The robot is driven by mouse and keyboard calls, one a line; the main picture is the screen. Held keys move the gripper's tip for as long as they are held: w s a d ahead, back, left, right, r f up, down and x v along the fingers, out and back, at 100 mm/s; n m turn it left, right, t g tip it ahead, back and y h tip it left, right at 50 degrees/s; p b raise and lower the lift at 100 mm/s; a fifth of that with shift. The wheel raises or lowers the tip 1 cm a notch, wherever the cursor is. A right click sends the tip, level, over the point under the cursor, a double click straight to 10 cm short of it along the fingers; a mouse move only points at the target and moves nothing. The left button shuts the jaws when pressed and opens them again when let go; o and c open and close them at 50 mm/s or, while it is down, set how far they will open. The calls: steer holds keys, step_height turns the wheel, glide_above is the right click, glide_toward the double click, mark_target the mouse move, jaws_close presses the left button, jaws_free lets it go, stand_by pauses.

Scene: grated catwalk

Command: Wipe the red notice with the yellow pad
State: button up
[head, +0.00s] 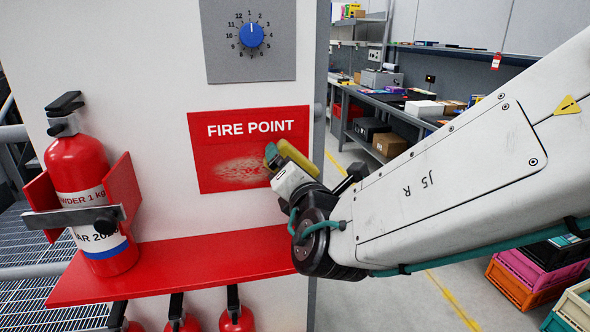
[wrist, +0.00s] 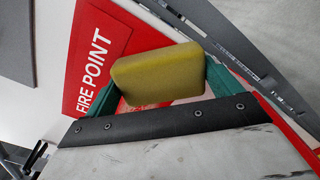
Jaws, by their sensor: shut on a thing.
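The red notice (head: 225,135) reading FIRE POINT is on the white wall panel, with a pale speckled smudge (head: 240,170) on its lower half. It also shows tilted in the wrist view (wrist: 95,45). My gripper (head: 282,160) is at the notice's lower right edge, its green fingers shut on the yellow pad (wrist: 155,74). In the head view the pad (head: 297,157) is in front of the notice's right side, to the right of the smudge. I cannot tell whether the pad touches the notice. The pad hides part of the notice in the wrist view.
A red shelf (head: 190,268) juts out below the notice, with extinguishers under it. A fire extinguisher (head: 85,185) sits in a red bracket at left. A grey dial plate (head: 250,65) is above. The panel's right edge is close to my gripper.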

mark_target(213, 169)
steer(key=shift+s+a, duration=0.45)
steer(key=shift+a, duration=1.3)
steer(key=shift+s+a, duration=0.4)
steer(key=shift+a, duration=1.35)
steer(key=shift+s+a, duration=0.45)
steer(key=shift+a, duration=1.3)
steer(key=shift+s+a, duration=0.2)
steer(key=shift+a, duration=0.75)
steer(key=shift+s+a, duration=0.15)
steer(key=shift+a, duration=0.75)
steer(key=shift+s, duration=0.1)
steer(key=shift+v, duration=2.9)
steer(key=v, duration=0.3)
